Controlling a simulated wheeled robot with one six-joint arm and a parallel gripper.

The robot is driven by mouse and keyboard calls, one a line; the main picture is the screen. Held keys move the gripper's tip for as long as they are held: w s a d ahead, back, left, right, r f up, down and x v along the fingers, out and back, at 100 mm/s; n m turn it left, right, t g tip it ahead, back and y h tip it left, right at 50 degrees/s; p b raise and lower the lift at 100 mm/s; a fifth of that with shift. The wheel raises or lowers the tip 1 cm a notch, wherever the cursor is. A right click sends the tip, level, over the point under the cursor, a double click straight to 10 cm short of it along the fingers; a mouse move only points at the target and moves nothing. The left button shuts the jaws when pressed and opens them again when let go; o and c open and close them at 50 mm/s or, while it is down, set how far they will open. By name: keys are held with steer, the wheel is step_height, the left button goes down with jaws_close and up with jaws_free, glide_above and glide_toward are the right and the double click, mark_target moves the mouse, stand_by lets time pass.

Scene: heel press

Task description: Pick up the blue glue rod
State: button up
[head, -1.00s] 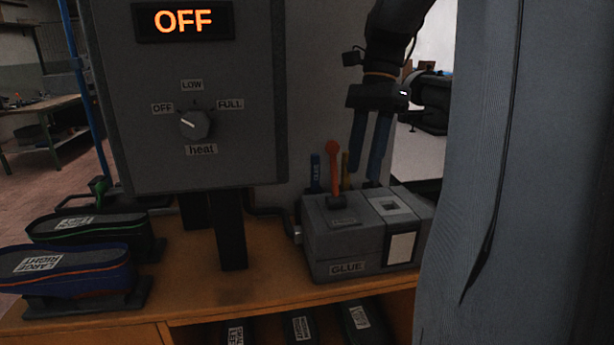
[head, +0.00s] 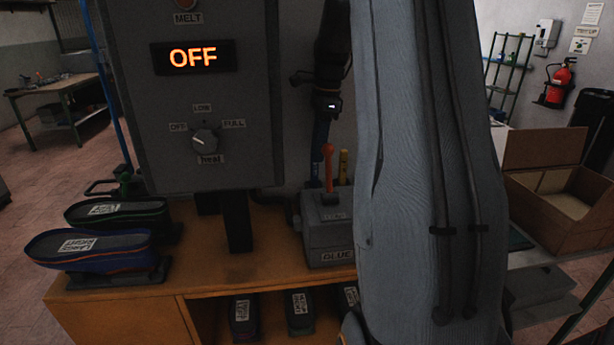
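My gripper (head: 319,150) points down behind the left part of the grey glue box (head: 328,238). I see it edge-on, with its blue fingers in line, so I cannot tell if it is open or shut. The blue glue rod stood upright behind this box, left of the orange lever (head: 329,165), in the earlier view. Now the fingers overlap that spot, and I cannot tell rod from finger. A yellow rod (head: 343,166) stands just right of the lever. My own arm hides the box's right part.
The heat press (head: 205,90) reads OFF and stands left of the gripper. Shoe lasts (head: 92,247) sit at the bench's (head: 230,270) left end, with several more below on a shelf. An open cardboard box (head: 560,190) stands at right.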

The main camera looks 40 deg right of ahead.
mark_target(311, 185)
steer(key=shift+w+a+f+p, duration=0.2)
steer(key=shift+f+p, duration=0.35)
steer(key=shift+f, duration=0.75)
steer(key=shift+w+a+f+p, duration=0.15)
steer(key=shift+f+p, duration=0.35)
steer(key=shift+f, duration=0.75)
steer(key=shift+w+a+f+p, duration=0.15)
steer(key=shift+f+p, duration=0.4)
steer(key=shift+f, duration=0.75)
jaws_close()
